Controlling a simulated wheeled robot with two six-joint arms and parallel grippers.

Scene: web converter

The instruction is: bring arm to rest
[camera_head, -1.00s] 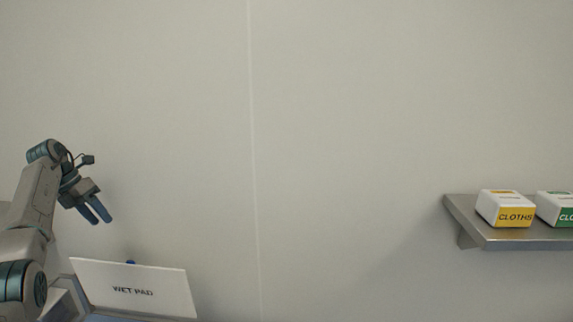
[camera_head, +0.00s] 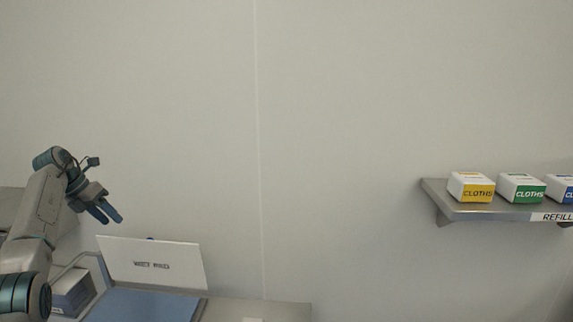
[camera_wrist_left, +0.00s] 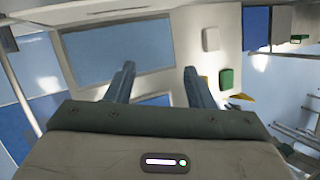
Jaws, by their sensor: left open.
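My left arm comes in from the left edge of the head view, raised with its elbow bent. Its left gripper (camera_head: 106,213) is open, with two blue-grey fingers pointing down and to the right, above and left of the white WET PAD panel (camera_head: 152,262). Nothing shows between the fingers. In the left wrist view the same gripper (camera_wrist_left: 158,82) has its fingers well apart, with a flat blue pad (camera_wrist_left: 115,50) beyond them. My right gripper is in neither view.
A wall shelf (camera_head: 475,213) at the right carries cloth boxes: yellow (camera_head: 471,187), green (camera_head: 521,188) and a cut-off blue one (camera_head: 562,189). A counter (camera_head: 285,310) with a blue pad (camera_head: 145,306) lies below. A grey box (camera_head: 72,292) stands at lower left. The wall between is bare.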

